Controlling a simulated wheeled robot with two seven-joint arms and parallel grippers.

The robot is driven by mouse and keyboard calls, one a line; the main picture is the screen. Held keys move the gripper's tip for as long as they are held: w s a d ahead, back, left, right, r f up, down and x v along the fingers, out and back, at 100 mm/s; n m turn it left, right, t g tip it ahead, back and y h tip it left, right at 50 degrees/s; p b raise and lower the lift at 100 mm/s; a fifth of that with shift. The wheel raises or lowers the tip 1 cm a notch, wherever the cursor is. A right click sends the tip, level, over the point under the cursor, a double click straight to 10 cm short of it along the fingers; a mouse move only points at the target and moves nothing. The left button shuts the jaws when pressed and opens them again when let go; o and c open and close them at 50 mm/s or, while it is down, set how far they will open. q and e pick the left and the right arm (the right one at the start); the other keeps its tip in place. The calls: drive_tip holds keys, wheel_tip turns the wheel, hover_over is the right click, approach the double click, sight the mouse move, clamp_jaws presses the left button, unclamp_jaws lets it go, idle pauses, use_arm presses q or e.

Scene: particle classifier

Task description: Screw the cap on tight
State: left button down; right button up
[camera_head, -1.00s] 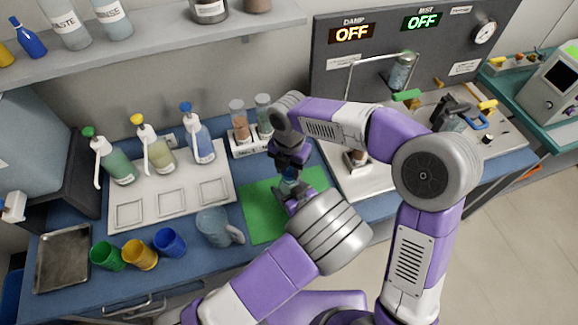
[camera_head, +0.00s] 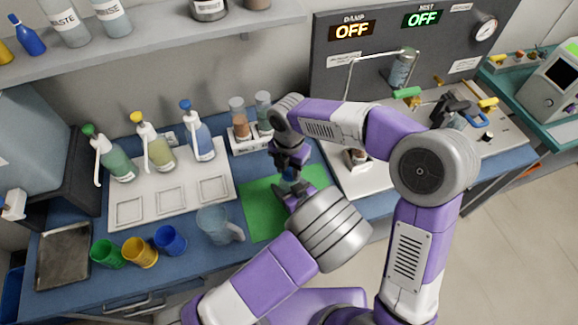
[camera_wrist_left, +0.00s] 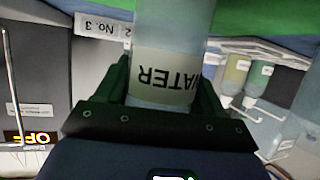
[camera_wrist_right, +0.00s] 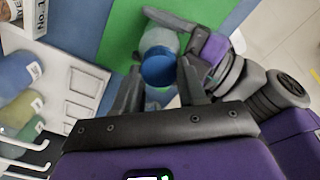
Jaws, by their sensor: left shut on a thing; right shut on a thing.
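A clear bottle with a WATER label (camera_wrist_left: 165,80) shows large in the left wrist view. My left gripper (camera_head: 292,193) is shut around its body and holds it over the green mat (camera_head: 258,222). A blue cap (camera_wrist_right: 159,67) sits at the bottle's top end in the right wrist view. My right gripper (camera_head: 289,172) points down from above, with its fingers on either side of the cap, shut on it. The grippers hide most of the bottle in the head view. I cannot tell how tightly the cap sits.
A clear jug (camera_head: 214,224) stands left of the mat, near green, yellow and blue cups (camera_head: 170,240). A rack with two vials (camera_head: 246,141) is behind the mat. A machine panel (camera_head: 350,60) reads OFF twice.

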drive_tip(key=m, duration=0.5)
drive_tip(key=shift+m, duration=0.3)
drive_tip(key=m, duration=0.6)
drive_tip(key=shift+w, duration=0.1)
drive_tip(key=m, duration=0.5)
drive_tip(key=shift+w+m, duration=0.1)
drive_tip(key=shift+m, duration=0.3)
drive_tip(key=m, duration=0.4)
drive_tip(key=shift+m, duration=0.3)
drive_tip(key=o, duration=1)
